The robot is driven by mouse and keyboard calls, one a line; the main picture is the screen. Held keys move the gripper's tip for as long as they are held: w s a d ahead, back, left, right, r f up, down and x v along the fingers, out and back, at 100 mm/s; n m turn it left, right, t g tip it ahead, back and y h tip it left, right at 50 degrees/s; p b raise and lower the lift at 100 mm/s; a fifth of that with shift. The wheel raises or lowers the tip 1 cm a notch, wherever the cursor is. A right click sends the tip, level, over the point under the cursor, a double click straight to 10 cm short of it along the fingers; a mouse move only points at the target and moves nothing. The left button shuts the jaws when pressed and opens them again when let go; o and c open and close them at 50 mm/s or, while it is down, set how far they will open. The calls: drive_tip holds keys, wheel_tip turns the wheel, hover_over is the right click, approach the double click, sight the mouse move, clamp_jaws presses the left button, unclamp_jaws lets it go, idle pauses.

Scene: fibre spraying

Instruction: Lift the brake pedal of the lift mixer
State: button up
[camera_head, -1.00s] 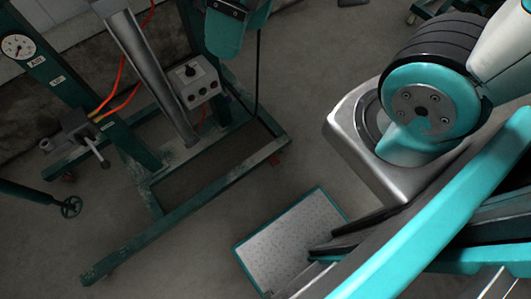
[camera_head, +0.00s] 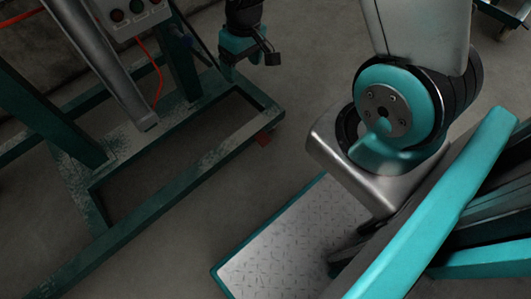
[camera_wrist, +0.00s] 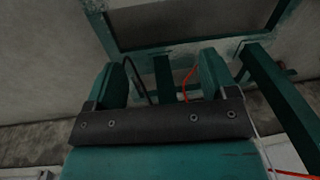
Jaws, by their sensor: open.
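The lift mixer's green, paint-worn base frame (camera_head: 165,205) fills the left of the head view. The base frame also shows at the top of the wrist view (camera_wrist: 185,42). No pedal is clear there.
The mixer's grey column (camera_head: 100,70) and control box (camera_head: 130,15) stand left of my gripper, with an orange cable (camera_head: 160,75) hanging beside them. Concrete floor (camera_head: 310,115) is clear right of the frame. Another wheeled thing (camera_head: 503,15) stands at the top right.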

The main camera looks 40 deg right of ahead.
drive_tip(key=m+h+b, duration=0.1)
drive_tip(key=b, duration=1.1)
approach(265, 141)
drive_tip(key=shift+g, duration=0.3)
drive_tip(key=f+b, duration=0.5)
drive_tip(key=b, duration=0.1)
drive_tip(key=f+b, duration=0.3)
drive_tip(key=shift+w+f, duration=0.25)
drive_tip(key=shift+f, duration=0.1)
